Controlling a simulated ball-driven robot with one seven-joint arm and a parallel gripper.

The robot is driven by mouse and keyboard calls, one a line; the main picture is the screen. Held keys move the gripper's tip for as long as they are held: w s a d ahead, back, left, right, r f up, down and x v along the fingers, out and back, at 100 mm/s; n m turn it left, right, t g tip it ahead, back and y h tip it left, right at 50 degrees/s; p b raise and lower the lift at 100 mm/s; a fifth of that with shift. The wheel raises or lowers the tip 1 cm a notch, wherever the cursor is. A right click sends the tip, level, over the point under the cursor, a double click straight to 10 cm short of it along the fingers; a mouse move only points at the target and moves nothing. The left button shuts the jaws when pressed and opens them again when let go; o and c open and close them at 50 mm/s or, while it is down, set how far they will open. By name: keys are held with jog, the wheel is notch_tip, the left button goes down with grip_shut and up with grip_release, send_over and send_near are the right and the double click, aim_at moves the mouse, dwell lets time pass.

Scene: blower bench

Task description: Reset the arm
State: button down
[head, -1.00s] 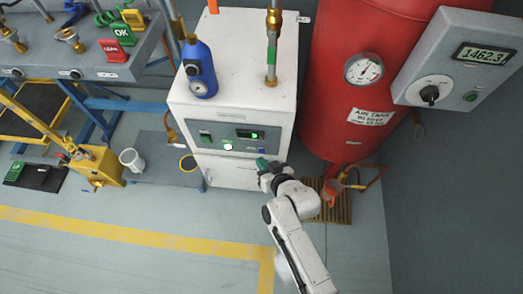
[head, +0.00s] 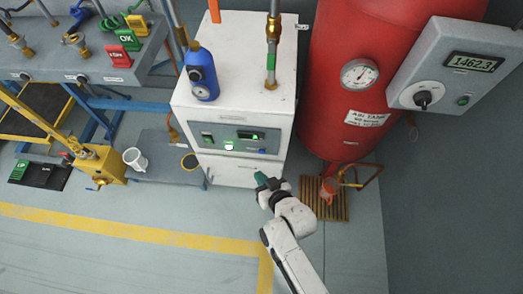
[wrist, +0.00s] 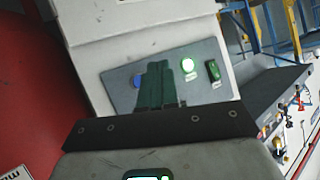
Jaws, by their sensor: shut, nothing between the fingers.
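My gripper (head: 261,178) shows in the head view in front of the lower front of the white cabinet (head: 235,172). Its green fingers are shut and empty. They also show in the wrist view (wrist: 158,84), closed together in front of the cabinet's grey control panel (wrist: 120,84). In the wrist view a lit green button (wrist: 188,65) and a green switch (wrist: 212,70) lie to the right of the fingers. A blue button (wrist: 137,82) lies to their left. My arm reaches up from the bottom of the head view, bent at the wrist.
A red air tank (head: 345,95) stands right of the cabinet, with a wooden grate (head: 330,208) below it. A blue bottle (head: 201,72) stands on the cabinet. A bench (head: 80,62) is at upper left. The floor at lower left is free.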

dwell(0.7)
jog(key=s+d+r+m+g+h, duration=0.2)
jog(key=s+d+r+g, duration=0.15)
jog(key=s+d, duration=0.55)
jog(key=s+d+r+m+g+h, duration=0.1)
jog(key=s+d+r+g+h, duration=0.3)
jog(key=s+d, duration=0.55)
jog(key=s+d+r+m+g+h, duration=0.15)
jog(key=s+d+r, duration=0.4)
jog(key=d, duration=0.65)
notch_tip(320, 180, up, 12)
jog(key=p, duration=1.3)
jog(key=shift+a, duration=0.35)
jog(key=c, duration=1.8)
grip_release()
jog(key=shift+s, duration=0.1)
jog(key=shift+c, duration=0.2)
